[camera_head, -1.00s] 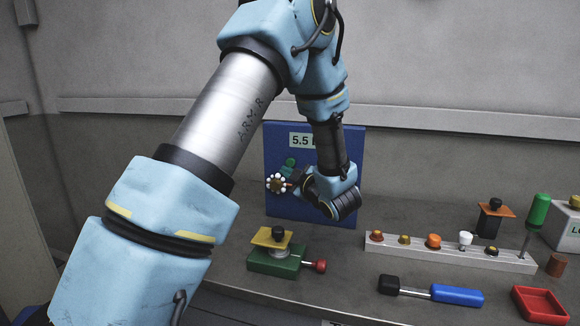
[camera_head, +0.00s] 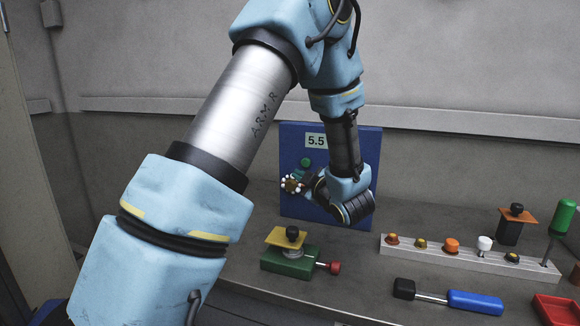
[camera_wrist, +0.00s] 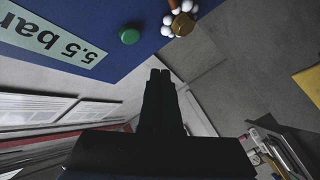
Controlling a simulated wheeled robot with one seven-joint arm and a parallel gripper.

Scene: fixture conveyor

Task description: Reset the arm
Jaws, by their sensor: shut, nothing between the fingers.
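My arm reaches up from the lower left of the head view and bends down over the bench. The fingers are apart from these.
On the bench stand a green fixture with a yellow plate (camera_head: 290,262), a pale rail with several coloured knobs (camera_head: 465,265), a blue-handled tool (camera_head: 474,301), a red tray (camera_head: 556,309), an orange-topped black block (camera_head: 510,232) and a green-handled tool (camera_head: 563,217). A grey wall closes the back.

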